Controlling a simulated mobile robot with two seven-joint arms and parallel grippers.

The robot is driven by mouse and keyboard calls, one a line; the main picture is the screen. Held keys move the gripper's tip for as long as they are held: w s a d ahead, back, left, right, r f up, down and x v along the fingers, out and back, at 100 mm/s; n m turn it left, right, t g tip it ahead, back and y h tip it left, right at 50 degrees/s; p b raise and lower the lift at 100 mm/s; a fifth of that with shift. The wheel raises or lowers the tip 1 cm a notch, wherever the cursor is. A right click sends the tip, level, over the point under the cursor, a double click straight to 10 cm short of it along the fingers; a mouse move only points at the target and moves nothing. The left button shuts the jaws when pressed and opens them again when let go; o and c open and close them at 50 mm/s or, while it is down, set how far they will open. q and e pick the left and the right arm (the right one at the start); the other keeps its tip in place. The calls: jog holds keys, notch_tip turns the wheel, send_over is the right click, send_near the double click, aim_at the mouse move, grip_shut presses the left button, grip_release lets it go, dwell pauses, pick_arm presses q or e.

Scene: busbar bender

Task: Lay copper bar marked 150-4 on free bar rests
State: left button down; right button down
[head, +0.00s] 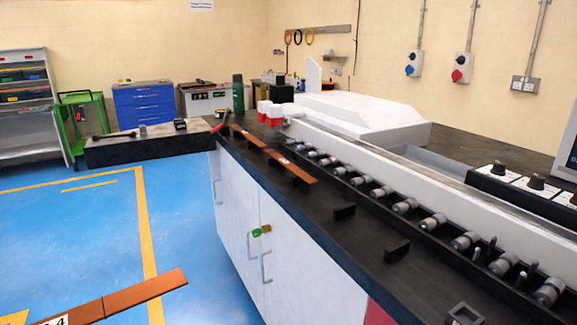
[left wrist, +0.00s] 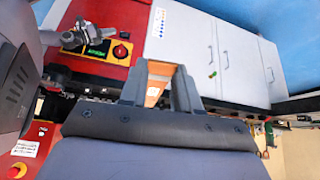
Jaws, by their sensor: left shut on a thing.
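A long flat copper bar (head: 140,292) juts into the lower left of the head view, over the blue floor and apart from the bench. Its white label (head: 52,321) is cut by the frame edge; only a "4" reads clearly. In the left wrist view my left gripper (left wrist: 159,88) is shut on this copper bar (left wrist: 153,93), which shows between the fingers. Two free black bar rests, one farther (head: 344,211) and one nearer (head: 397,250), stand on the dark bench top (head: 320,225). My right gripper is in neither view.
Copper bars, one farther (head: 250,135) and one nearer (head: 293,167), lie toward the bench's far end. A row of grey rollers (head: 404,205) runs along the machine side. A square black block (head: 466,314) stands at the near edge. White cabinet doors (head: 235,205) face the floor.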

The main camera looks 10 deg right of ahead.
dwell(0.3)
pick_arm(q)
jog(key=shift+w+f, duration=0.4)
jog(key=shift+w, duration=0.4)
jog(key=w+d+f+p, duration=0.1)
jog(key=w+d+f, duration=0.2)
jog(key=w+f, duration=0.2)
jog(key=w+d+f+n+p, duration=0.1)
jog(key=w+d+f, duration=0.2)
jog(key=w+f, duration=0.2)
jog(key=shift+w+d+f+t, duration=0.15)
jog(key=shift+w+f+t, duration=0.2)
jog(key=shift+f, duration=0.7)
jog(key=shift+s, duration=0.1)
